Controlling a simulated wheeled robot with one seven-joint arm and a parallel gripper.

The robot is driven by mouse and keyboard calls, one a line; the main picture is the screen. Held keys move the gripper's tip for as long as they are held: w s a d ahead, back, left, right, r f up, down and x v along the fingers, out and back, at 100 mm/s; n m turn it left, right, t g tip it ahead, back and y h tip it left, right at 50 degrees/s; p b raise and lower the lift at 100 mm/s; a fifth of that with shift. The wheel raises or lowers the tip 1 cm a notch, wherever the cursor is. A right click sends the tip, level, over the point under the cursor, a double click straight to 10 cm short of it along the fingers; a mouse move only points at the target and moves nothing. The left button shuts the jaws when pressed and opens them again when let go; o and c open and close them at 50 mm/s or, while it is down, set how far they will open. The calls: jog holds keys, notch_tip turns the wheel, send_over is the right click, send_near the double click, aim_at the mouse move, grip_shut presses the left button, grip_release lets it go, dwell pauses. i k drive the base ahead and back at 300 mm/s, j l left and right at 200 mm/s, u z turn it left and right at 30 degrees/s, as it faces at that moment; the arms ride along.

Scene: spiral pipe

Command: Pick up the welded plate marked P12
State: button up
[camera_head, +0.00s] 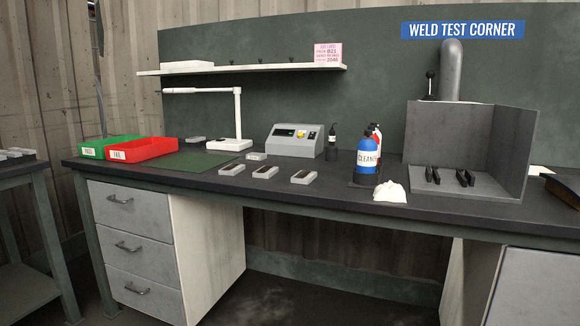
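Several small grey plates lie on the dark workbench. Three with dark strips sit in a row near the front middle: a left plate (232,169), a middle plate (265,172) and a right plate (303,177). A smaller-looking light piece (256,156) lies just behind them, and another grey piece (195,140) lies behind the red tray. The markings on the plates are too small to read, so I cannot tell which is P12. My gripper is not in view.
A red tray (143,149) and a green tray (92,148) stand at the bench's left. Behind the plates are a white lamp (238,120) and a grey control box (294,140). A blue bottle (367,157), white cloth (390,191) and grey booth (515,155) stand right.

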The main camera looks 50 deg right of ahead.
aim_at(303, 176)
jog(key=i+z, duration=0.1)
jog(key=z, duration=0.35)
jog(key=i+z, duration=0.1)
jog(key=z, duration=0.35)
jog(key=i+j+z, duration=0.1)
jog(key=z, duration=0.35)
jog(key=i+j+z, duration=0.1)
jog(key=z, duration=0.35)
jog(key=j+z, duration=0.15)
jog(key=z, duration=0.3)
jog(key=i+j+z, duration=0.15)
jog(key=j, duration=0.2)
jog(key=i+j+z, duration=0.35)
jog(key=j, duration=0.4)
jog(key=i+j+z, duration=0.15)
jog(key=j, duration=0.3)
jog(key=i+j, duration=0.15)
jog(key=j, duration=0.25)
